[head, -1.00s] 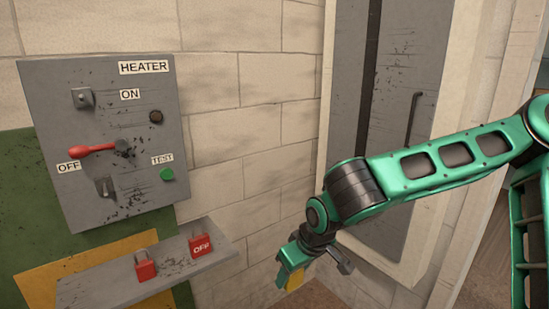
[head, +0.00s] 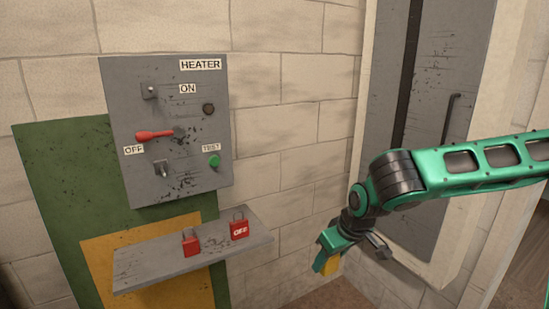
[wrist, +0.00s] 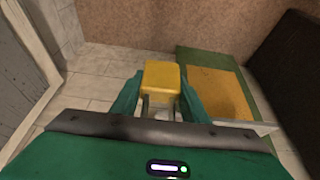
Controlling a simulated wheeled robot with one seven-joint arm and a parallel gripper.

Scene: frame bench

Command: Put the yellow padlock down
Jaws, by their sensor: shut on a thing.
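The yellow padlock (wrist: 161,77) is between the fingers of my gripper (wrist: 160,98) in the wrist view, its yellow body outward and its shackle toward the palm. In the head view my gripper (head: 338,243) hangs at the lower right, in front of the wall, with a bit of the yellow padlock (head: 330,264) showing below the fingers. The gripper is shut on the padlock and holds it in the air, apart from the shelf (head: 150,276). The shelf is grey and sits left of the gripper.
The shelf's left part is bare. Above it is the grey HEATER panel (head: 205,100) with a red lever (head: 152,135). A grey door (head: 440,150) stands behind my arm.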

